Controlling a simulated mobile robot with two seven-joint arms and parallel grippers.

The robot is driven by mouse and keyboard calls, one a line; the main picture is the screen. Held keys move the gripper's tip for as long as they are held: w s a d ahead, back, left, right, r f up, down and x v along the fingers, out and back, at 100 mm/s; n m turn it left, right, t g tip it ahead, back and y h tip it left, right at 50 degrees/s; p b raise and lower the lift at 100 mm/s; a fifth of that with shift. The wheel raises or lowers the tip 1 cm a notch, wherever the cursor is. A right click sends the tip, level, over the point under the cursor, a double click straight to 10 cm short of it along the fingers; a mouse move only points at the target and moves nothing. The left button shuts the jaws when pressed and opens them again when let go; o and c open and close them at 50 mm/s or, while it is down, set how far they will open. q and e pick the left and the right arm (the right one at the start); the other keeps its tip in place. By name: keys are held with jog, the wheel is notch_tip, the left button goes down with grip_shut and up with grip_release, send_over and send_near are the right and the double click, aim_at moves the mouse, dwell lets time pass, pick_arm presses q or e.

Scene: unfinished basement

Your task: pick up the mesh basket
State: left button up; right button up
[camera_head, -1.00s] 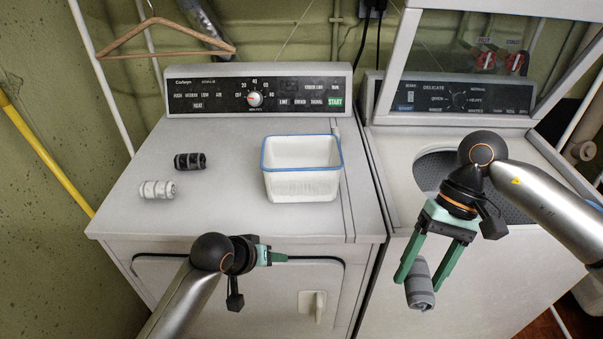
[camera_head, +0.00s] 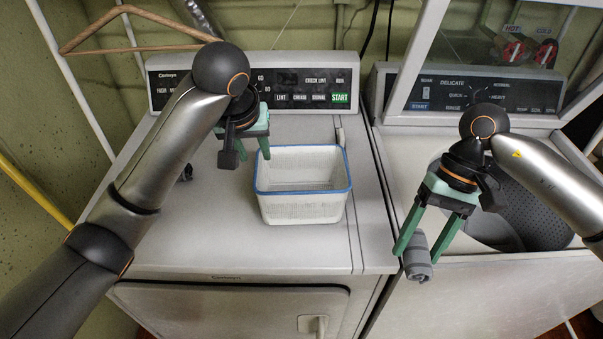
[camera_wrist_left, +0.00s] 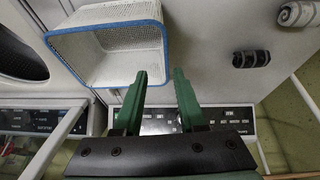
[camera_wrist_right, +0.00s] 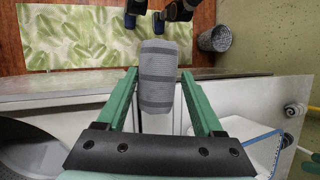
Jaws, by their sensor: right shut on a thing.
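The mesh basket (camera_head: 305,208) is white with a blue rim and stands upright and empty on the dryer top. It also shows in the left wrist view (camera_wrist_left: 105,55), beside the fingers. My left gripper (camera_head: 262,155) is open and empty by the basket's back left corner, its fingers pointing down. In the left wrist view its fingertips (camera_wrist_left: 160,75) are apart with nothing between them; I cannot tell if they touch the rim. My right gripper (camera_head: 418,248) is shut on a grey rolled cloth (camera_head: 417,262) in front of the washer; the cloth also shows in the right wrist view (camera_wrist_right: 158,75).
The dryer top (camera_head: 230,240) is clear in front of the basket. A dark roll (camera_wrist_left: 251,58) and a light roll (camera_wrist_left: 298,12) lie on it, mostly hidden behind my left arm in the head view. The open washer (camera_head: 490,235) stands at right. A hanger (camera_head: 130,30) hangs at back left.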

aim_at(260, 176)
pick_arm(q)
jog(key=x, duration=0.7)
jog(key=shift+a+b, duration=0.1)
jog(key=shift+b, duration=0.2)
jog(key=x, duration=0.4)
jog(key=shift+a+f+p, duration=0.15)
jog(key=shift+a+p, duration=0.2)
jog(key=shift+a, duration=0.05)
jog(key=shift+w+d+f, duration=0.1)
jog(key=shift+f, duration=0.25)
jog(key=shift+f, duration=0.2)
grip_shut()
